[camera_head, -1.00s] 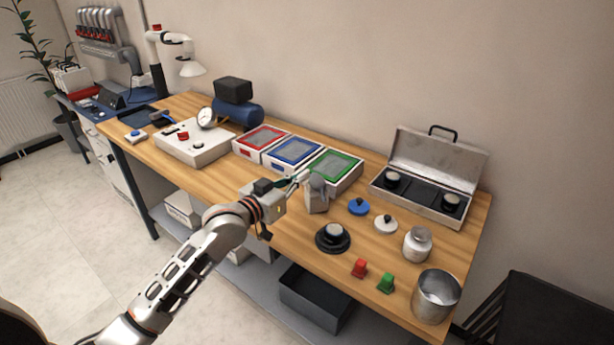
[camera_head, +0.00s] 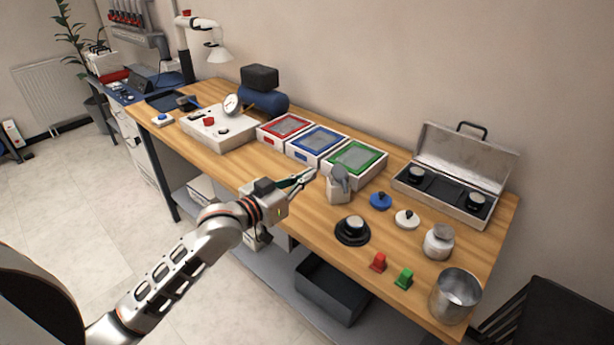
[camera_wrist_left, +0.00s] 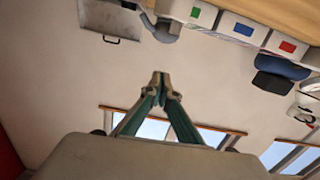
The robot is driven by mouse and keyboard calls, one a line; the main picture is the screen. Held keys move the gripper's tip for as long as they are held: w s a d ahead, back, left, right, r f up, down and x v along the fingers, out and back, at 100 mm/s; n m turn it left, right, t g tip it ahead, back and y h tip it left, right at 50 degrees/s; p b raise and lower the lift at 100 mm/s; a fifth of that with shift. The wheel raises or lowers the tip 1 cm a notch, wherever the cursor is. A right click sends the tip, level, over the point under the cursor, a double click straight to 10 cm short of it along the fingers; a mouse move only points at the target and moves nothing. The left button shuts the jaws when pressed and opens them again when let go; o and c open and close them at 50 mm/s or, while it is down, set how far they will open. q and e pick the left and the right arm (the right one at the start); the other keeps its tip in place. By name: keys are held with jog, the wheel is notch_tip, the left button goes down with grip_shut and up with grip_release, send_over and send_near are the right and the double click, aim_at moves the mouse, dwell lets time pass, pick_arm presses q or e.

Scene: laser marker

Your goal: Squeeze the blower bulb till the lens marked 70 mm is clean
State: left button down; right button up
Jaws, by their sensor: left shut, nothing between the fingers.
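A grey blower bulb (camera_head: 340,178) stands in a pale holder (camera_head: 338,194) in front of the green-framed tray; a grey rounded shape in the wrist view (camera_wrist_left: 165,30) is probably the bulb. My left gripper (camera_head: 311,173) is just left of the bulb, its fingers together and empty; the closed fingertips also show in the wrist view (camera_wrist_left: 160,77). A lens (camera_head: 354,223) sits on a round black stand (camera_head: 352,236). Two more lenses, the left lens (camera_head: 416,175) and the right lens (camera_head: 476,201), are in the open case (camera_head: 440,196). No 70 mm marking is legible. My right gripper is out of view.
Red (camera_head: 285,128), blue (camera_head: 317,140) and green (camera_head: 355,158) framed trays line the back. Blue (camera_head: 381,201) and white (camera_head: 407,219) knobbed discs, a jar (camera_head: 438,241), a metal beaker (camera_head: 455,295) and red (camera_head: 378,262) and green (camera_head: 403,278) pieces stand at right.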

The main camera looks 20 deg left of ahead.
pick_arm(q)
jog(key=shift+r, duration=0.1)
jog(key=shift+w+a+r+n+g, duration=0.25)
jog(key=shift+w+r, duration=0.1)
jog(key=shift+r, duration=0.25)
jog(key=shift+w+a+r+n+g, duration=0.15)
jog(key=shift+w+r+n, duration=0.15)
jog(key=shift+r, duration=0.3)
send_over(339, 173)
jog(key=a, duration=0.2)
jog(key=f, duration=0.2)
jog(key=shift+s+f, duration=0.2)
jog(key=shift+f, duration=0.9)
jog(key=shift+d+f+p, duration=0.15)
jog(key=shift+f+p, duration=0.15)
jog(key=shift+f, duration=0.35)
